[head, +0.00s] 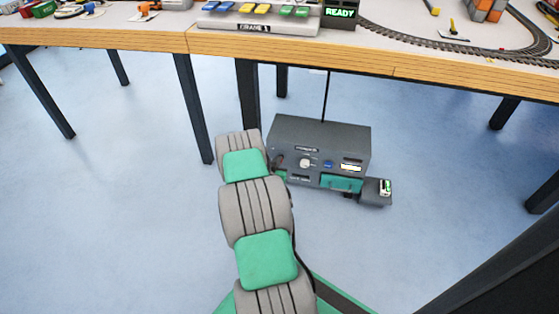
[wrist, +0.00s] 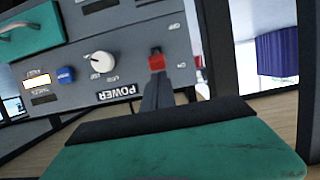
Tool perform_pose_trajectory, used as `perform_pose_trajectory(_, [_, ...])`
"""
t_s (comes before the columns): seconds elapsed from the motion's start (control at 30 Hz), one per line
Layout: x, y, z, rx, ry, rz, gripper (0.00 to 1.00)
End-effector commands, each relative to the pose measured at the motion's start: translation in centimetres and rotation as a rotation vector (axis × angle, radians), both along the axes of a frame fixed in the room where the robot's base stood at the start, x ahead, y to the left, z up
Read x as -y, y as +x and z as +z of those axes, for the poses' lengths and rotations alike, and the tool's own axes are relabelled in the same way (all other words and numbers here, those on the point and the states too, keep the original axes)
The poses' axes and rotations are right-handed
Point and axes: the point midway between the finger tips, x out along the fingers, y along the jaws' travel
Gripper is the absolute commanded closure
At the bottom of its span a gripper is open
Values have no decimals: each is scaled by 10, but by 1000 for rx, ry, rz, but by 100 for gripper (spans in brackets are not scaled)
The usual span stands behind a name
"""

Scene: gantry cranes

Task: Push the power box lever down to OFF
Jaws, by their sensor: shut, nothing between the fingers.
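The grey power box (head: 320,140) stands on the floor under the table. In the wrist view, which shows the panel turned over, its red-tipped lever (wrist: 156,62) is beside the ON mark, with the OFF mark farther up the picture. My gripper (wrist: 156,80) is shut and empty, its dark fingertips right at the lever's red tip. Whether they touch it I cannot tell.
The box front has a white knob (wrist: 98,64), a blue button (wrist: 65,74) and a teal drawer (head: 341,184) with a handle. A small grey unit (head: 376,192) sits at its right. Table legs (head: 247,100) stand close by. A cable rises to the table edge (head: 290,57).

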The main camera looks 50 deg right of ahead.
Motion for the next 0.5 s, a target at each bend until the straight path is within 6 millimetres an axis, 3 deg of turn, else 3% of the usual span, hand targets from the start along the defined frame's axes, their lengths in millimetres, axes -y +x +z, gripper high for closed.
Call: perform_pose_trajectory(0.5, [3, 1, -1, 1, -1, 0, 100])
